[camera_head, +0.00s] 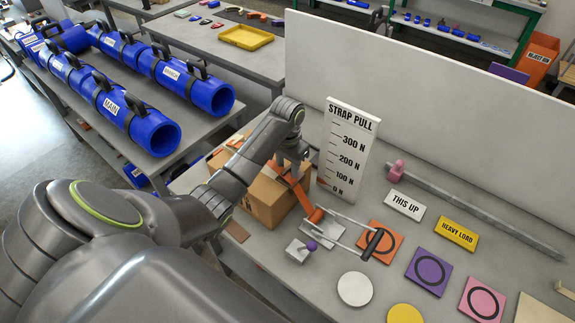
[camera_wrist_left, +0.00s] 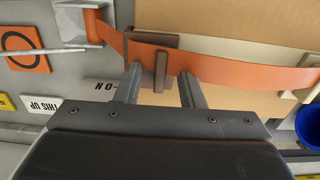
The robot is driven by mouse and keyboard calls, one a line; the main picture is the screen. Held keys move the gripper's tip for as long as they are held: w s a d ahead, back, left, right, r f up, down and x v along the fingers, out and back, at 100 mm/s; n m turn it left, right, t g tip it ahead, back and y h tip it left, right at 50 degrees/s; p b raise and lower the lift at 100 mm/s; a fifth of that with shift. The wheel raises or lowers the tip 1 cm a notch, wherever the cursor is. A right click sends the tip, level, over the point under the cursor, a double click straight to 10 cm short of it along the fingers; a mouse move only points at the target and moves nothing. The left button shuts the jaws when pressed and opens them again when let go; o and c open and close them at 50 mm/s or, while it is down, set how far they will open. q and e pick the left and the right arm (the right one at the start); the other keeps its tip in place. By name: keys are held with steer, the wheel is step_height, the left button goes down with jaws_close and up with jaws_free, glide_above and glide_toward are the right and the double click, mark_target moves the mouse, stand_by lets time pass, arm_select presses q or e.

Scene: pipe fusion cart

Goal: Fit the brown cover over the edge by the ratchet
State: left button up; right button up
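The brown cover (camera_wrist_left: 148,41) shows in the left wrist view at the box's edge on the ratchet side, with the orange strap (camera_wrist_left: 225,68) running across it. Its upright brown tab (camera_wrist_left: 161,70) stands in front of the strap. My left gripper (camera_wrist_left: 162,84) has its fingers apart on either side of the tab, with gaps showing. In the head view my left gripper (camera_head: 291,168) is above the cardboard box (camera_head: 268,199), and the arm hides part of the box. The ratchet (camera_head: 340,228) lies beside the box, its black-gripped handle pointing right. My right gripper is out of view.
A STRAP PULL scale board (camera_head: 346,146) stands close behind the box. Label plates and coloured ring tiles (camera_head: 428,271) lie right. Blue pipes (camera_head: 135,118) fill the left bench.

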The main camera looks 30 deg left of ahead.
arm_select(q)
steer(key=shift+r, duration=2.5)
